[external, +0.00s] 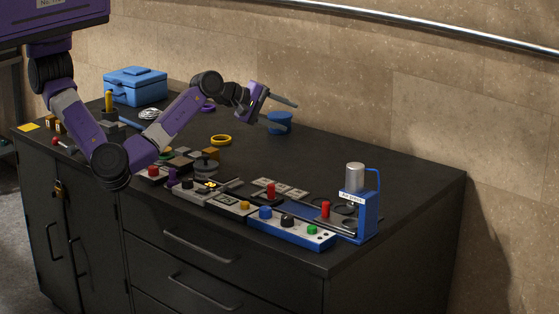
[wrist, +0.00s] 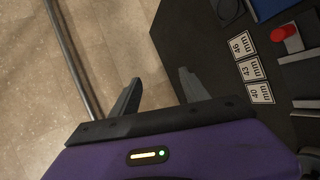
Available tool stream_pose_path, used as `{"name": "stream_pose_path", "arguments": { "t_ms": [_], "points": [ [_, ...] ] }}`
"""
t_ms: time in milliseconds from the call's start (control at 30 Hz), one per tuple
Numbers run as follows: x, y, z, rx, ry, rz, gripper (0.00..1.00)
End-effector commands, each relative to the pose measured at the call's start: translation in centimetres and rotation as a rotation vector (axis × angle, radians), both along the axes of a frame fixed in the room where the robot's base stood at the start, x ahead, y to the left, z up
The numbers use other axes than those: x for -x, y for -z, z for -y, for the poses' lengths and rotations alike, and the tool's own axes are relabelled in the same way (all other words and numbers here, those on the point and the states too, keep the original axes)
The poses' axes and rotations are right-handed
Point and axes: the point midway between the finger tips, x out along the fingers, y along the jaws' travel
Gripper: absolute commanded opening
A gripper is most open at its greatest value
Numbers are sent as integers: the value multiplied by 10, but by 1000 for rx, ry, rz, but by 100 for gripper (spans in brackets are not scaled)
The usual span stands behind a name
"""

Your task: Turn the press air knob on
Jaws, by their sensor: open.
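The press (external: 366,212) is a blue stand with a silver cylinder on top, at the right end of the dark worktop. My gripper (external: 290,117) is open and empty, above the back of the worktop, well behind and above the panel. In the wrist view its fingers (wrist: 160,80) are spread apart; the panel and knob are not visible there.
Size plates (wrist: 252,68) and a red-handled part (wrist: 284,33) lie near the press. Several small parts line the front edge. The worktop's back right is clear.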

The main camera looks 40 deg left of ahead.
Motion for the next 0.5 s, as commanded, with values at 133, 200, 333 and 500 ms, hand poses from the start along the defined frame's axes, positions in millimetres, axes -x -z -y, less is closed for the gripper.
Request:
{"name": "stream_pose_path", "arguments": {
  "t_ms": [133, 200, 333, 500],
  "points": [
    [54, 36, 41, 108, -1, -315, 53],
    [81, 53, 54, 142, -21, -473, 53],
    [121, 87, 57, 167, -114, -746, 53],
    [157, 115, 47, 153, -258, -963, 53]
  ]
}}
